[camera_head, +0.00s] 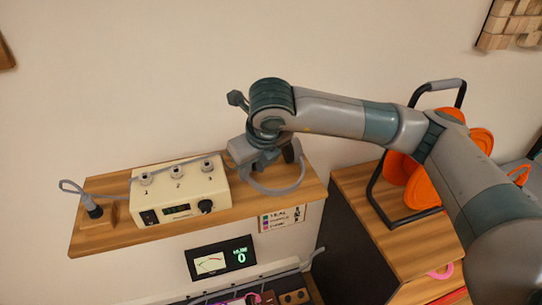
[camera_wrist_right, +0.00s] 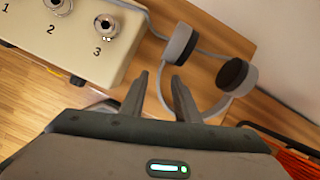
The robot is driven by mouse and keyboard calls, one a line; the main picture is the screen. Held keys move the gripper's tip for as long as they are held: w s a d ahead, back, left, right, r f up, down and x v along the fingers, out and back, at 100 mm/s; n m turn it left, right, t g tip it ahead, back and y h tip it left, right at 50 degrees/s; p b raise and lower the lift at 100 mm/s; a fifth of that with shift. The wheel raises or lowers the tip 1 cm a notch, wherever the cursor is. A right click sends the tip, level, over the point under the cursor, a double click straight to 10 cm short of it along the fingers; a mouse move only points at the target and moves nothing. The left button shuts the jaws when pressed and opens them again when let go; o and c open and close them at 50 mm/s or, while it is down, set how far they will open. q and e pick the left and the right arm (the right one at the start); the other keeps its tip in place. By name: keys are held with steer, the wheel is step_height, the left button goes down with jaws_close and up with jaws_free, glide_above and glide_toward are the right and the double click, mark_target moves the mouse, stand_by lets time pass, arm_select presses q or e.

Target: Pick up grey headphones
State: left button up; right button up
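The grey headphones lie on the wooden wall shelf, right of the cream amp box. In the head view their curved headband (camera_head: 277,190) shows below my right gripper (camera_head: 262,158), which partly hides the ear cups. In the right wrist view the two dark-padded ear cups (camera_wrist_right: 237,76) sit just beyond the fingertips. My right gripper (camera_wrist_right: 160,82) is open, with a gap between its fingers. Part of the grey band appears to run in or behind this gap; contact cannot be told. My left gripper is not in view.
The cream amp box (camera_head: 180,193) with numbered sockets stands close left of the gripper; it also shows in the wrist view (camera_wrist_right: 75,35). An orange cable reel (camera_head: 420,185) stands on a wooden cabinet (camera_head: 352,185) at right.

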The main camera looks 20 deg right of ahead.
mark_target(251, 178)
steer(key=p+x, duration=0.1)
steer(key=x, duration=0.2)
steer(key=shift+s+p, duration=0.1)
steer(key=shift+p, duration=0.2)
steer(key=shift+w+f, duration=0.25)
steer(key=shift+f, duration=0.25)
jaws_close()
